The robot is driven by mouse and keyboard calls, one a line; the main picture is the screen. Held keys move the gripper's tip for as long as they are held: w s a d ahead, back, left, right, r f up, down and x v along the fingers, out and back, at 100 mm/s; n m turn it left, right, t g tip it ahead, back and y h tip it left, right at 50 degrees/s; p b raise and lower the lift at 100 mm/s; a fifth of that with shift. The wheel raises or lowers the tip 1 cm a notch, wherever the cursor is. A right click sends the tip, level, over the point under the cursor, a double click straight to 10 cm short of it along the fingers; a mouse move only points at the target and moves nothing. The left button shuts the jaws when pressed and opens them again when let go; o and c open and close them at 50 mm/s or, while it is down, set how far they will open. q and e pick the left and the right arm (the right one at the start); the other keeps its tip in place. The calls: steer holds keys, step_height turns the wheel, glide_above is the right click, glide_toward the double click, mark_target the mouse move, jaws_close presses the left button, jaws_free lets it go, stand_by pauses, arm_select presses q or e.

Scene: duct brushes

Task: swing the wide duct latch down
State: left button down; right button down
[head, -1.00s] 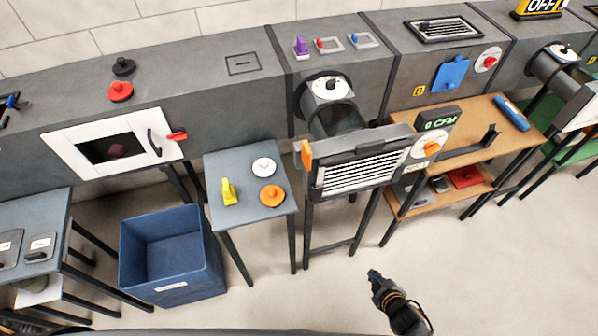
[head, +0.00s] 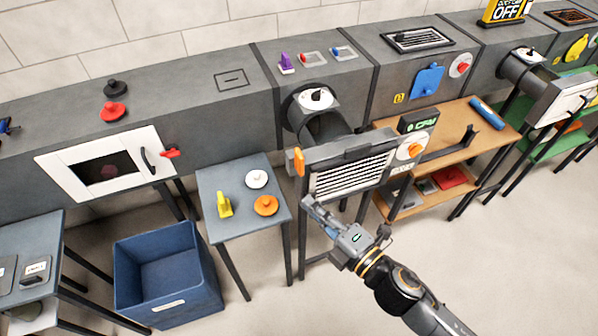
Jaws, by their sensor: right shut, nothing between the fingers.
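The wide grey duct (head: 180,98) runs along the wall at the left. On it is a white framed door (head: 62,172) with a dark window and a black curved handle (head: 147,160). A red latch lever (head: 170,153) sticks out to the right at the door's right edge, roughly level. My right gripper (head: 308,203) is shut and empty, pointing up and left, in front of the lower left part of the grille box. It is well to the right of the red latch and apart from it. My left gripper is out of view.
The grille box (head: 335,153) has an orange upright lever (head: 298,161) on its left side. A small grey table (head: 235,180) with a yellow piece, a white knob and an orange knob stands between gripper and door. A blue bin (head: 165,270) is below the door.

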mark_target(301, 173)
steer(key=w+p, duration=0.1)
steer(key=w, duration=0.2)
steer(key=w+a+p, duration=0.1)
steer(key=w+p, duration=0.1)
steer(key=w, duration=0.1)
steer(key=w+a+p, duration=0.1)
steer(key=w, duration=0.2)
steer(key=shift+w, duration=0.1)
steer(key=shift+a, duration=0.1)
stand_by(0.3)
steer(key=shift+m, duration=0.4)
